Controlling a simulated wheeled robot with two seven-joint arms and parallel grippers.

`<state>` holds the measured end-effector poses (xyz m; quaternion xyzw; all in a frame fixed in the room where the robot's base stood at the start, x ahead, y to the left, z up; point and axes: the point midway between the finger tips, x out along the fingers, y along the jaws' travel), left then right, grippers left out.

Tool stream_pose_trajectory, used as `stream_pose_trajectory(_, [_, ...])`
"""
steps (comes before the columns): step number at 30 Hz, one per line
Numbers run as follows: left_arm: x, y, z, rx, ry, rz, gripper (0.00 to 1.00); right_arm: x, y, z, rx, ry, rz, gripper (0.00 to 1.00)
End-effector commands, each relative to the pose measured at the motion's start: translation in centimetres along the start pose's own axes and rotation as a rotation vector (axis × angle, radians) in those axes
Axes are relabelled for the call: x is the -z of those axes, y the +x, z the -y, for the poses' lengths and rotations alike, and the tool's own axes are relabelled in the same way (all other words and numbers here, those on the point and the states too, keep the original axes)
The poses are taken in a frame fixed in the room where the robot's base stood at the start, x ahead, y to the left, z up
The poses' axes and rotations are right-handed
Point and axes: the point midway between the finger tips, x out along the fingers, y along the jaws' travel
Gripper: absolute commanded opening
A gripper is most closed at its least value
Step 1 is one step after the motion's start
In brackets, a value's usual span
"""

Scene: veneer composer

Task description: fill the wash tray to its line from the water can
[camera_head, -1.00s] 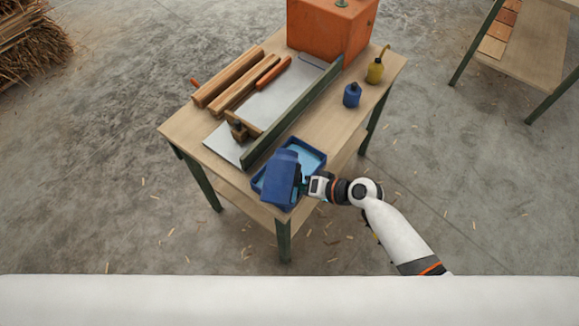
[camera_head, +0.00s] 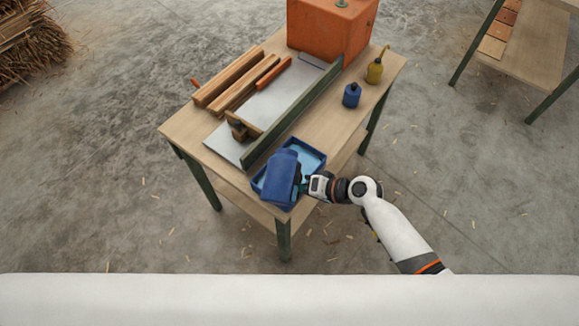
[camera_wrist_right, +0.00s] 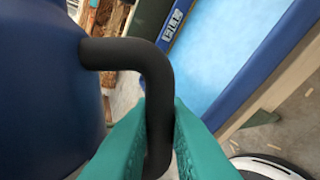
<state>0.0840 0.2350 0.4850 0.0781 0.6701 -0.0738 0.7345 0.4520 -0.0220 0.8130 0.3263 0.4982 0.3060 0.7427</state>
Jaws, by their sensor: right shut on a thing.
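The blue water can (camera_head: 280,178) is held tilted over the wash tray by my right gripper (camera_head: 305,186). In the right wrist view the gripper's green fingers (camera_wrist_right: 160,125) are shut around the can's black handle (camera_wrist_right: 150,62), and the can's dark blue body (camera_wrist_right: 45,90) fills the left side. The blue wash tray (camera_head: 318,155) sits on the front corner of the table, partly hidden by the can. Light blue water (camera_wrist_right: 230,45) shows in it, beside a "FILL" label (camera_wrist_right: 173,22) on the wall. The can's mouth and any stream are hidden. My left gripper is out of view.
A green fence (camera_head: 295,110) runs beside the tray on the wooden table (camera_head: 185,125). Wooden strips (camera_head: 228,77) and an orange box (camera_head: 325,30) lie beyond. A blue bottle (camera_head: 351,95) and a yellow oil can (camera_head: 375,71) stand at the right.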

Motion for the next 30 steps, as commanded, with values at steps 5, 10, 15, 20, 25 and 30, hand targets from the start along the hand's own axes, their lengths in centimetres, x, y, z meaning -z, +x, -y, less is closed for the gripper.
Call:
stream_pose_trajectory(5, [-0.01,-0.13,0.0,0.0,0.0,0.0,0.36,-0.15,-0.03,-0.18,-0.003,0.009,-0.004,0.0])
stream_pose_trajectory(10, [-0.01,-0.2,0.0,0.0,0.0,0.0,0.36,-0.19,-0.05,-0.2,-0.004,0.017,-0.009,0.0])
stream_pose_trajectory(15, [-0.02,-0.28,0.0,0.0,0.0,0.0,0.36,-0.24,-0.06,-0.23,-0.005,0.026,-0.015,0.0])
stream_pose_trajectory(20, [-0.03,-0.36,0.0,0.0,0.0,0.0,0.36,-0.26,-0.07,-0.25,-0.006,0.034,-0.021,0.0])
stream_pose_trajectory(25, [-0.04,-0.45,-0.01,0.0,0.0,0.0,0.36,-0.29,-0.09,-0.28,-0.007,0.042,-0.027,0.0])
stream_pose_trajectory(30, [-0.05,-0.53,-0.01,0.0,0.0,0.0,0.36,-0.31,-0.1,-0.31,-0.008,0.052,-0.033,0.0])
